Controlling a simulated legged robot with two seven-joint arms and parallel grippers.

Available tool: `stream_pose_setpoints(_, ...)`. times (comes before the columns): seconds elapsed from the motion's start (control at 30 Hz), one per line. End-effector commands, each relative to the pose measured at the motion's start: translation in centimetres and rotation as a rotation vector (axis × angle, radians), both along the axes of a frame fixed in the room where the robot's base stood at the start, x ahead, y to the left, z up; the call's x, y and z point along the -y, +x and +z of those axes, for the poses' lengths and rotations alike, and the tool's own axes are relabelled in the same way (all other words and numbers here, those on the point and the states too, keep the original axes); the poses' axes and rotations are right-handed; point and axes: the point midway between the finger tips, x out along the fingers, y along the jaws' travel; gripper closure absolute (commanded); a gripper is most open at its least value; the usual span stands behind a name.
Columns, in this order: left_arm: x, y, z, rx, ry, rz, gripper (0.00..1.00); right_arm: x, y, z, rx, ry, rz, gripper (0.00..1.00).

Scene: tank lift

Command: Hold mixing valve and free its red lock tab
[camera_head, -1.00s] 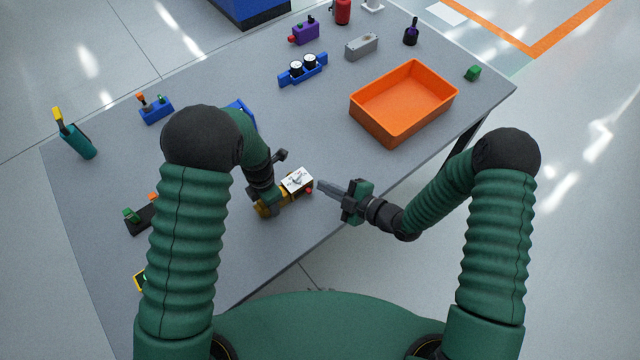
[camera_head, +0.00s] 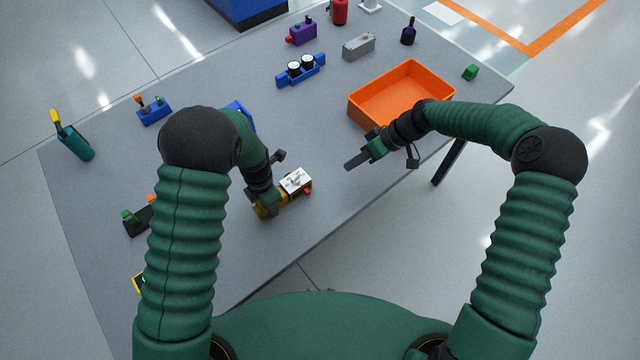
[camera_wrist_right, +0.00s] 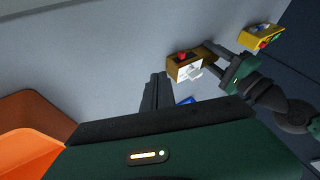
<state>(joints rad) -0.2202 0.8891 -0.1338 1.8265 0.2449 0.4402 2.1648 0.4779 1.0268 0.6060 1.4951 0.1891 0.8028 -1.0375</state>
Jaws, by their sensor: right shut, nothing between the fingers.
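The mixing valve (camera_head: 295,181) is a brass-coloured block with a white face and a small red lock tab (camera_head: 308,190) at its right end. In the right wrist view the valve (camera_wrist_right: 186,66) shows its red tab (camera_wrist_right: 182,56) on top. My left gripper (camera_head: 268,203) is at the valve's left part, its fingers appearing closed on it; the arm partly hides the contact. My right gripper (camera_head: 352,163) is shut and empty, above the table to the right of the valve and clear of it. Its fingers also show in the right wrist view (camera_wrist_right: 157,90).
An orange bin (camera_head: 403,65) stands right behind my right gripper. A blue fixture with two dials (camera_head: 301,70), a grey box (camera_head: 359,46) and a purple item (camera_head: 301,33) are at the back. A teal item (camera_head: 73,143) is at the left.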

Motion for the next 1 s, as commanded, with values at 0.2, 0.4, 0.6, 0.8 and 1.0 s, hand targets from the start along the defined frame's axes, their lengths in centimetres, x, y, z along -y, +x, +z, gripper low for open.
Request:
stream_pose_setpoints(0.2,0.0,0.1,0.0,0.001,0.0,0.0,1.0,-0.1,-0.1,-0.2,0.001,-0.002,0.003,1.0)
stream_pose_setpoints(0.4,0.0,0.1,0.0,0.001,0.0,0.0,1.0,-1.6,-0.1,-2.2,-0.001,-0.001,0.006,1.0)
stream_pose_setpoints(0.6,0.0,0.1,0.0,0.001,0.0,0.0,1.0,-4.2,-0.1,-5.7,0.0,-0.003,0.005,1.0)
stream_pose_setpoints(0.8,0.0,0.0,0.1,0.001,0.0,0.0,1.0,-6.9,-0.8,-8.1,0.003,-0.003,0.006,1.0)
stream_pose_setpoints(1.0,0.0,0.0,0.0,0.001,0.0,0.0,1.0,-8.8,-2.4,-8.1,0.003,-0.004,0.005,1.0)
